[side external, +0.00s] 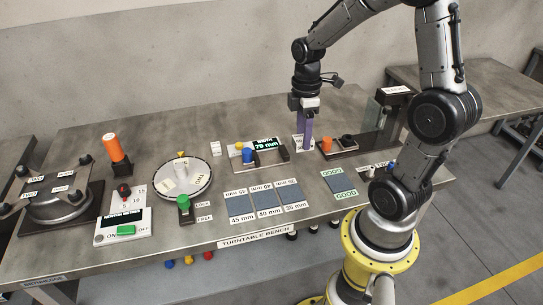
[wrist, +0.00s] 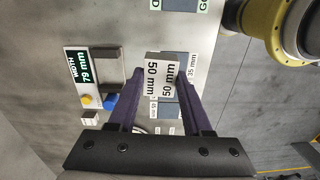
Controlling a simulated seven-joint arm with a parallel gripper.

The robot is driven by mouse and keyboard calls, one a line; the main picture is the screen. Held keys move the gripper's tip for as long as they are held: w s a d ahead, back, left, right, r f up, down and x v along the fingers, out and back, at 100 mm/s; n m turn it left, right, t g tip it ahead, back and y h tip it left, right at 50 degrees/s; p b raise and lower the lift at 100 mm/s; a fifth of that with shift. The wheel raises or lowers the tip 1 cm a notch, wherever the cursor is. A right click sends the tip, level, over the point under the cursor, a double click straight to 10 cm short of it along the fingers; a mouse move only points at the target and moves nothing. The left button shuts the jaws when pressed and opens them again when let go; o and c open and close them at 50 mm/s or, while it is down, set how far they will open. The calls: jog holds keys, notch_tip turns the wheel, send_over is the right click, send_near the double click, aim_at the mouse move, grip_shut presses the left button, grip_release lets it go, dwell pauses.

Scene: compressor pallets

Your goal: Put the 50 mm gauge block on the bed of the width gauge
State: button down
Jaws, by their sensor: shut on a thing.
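The 50 mm gauge block (wrist: 158,66) is pale with "50 mm" printed on its faces. In the side view the block (side external: 298,142) is partly covered by the fingers. My gripper (side external: 303,136) points down with its purple fingers shut on the block, to the right of the width gauge. In the wrist view my gripper (wrist: 160,82) has a finger on either side of the block. The width gauge (side external: 264,163) has a display reading 79 mm, a blue knob, a yellow button and a dark jaw at its right. It also shows in the wrist view (wrist: 90,62), left of the block.
Dark pads (side external: 264,196) labelled in mm lie in front of the width gauge, with a GOOD pad (side external: 340,182) to their right. Another fixture with an orange part (side external: 327,145) stands close right of my gripper. A round turntable (side external: 160,184) is at the left.

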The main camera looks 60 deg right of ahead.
jog(key=shift+s+a+r, duration=0.2)
jog(key=shift+a, duration=0.2)
jog(key=shift+s+a+r, duration=0.15)
jog(key=shift+s+a, duration=0.05)
jog(key=shift+a, duration=0.15)
jog(key=shift+w+n, duration=0.3)
jog(key=w+d+f, duration=0.3)
jog(key=w, duration=0.4)
send_near(271, 158)
jog(key=shift+s+a+f, duration=0.35)
jog(key=shift+s+f, duration=0.15)
jog(key=shift+s, duration=0.2)
jog(key=shift+w+d+f, duration=0.2)
jog(key=shift+w+f, duration=0.25)
jog(key=shift+f, duration=0.1)
jog(key=shift+w+f, duration=0.15)
jog(key=shift+f, duration=1.5)
jog(key=shift+f, duration=0.15)
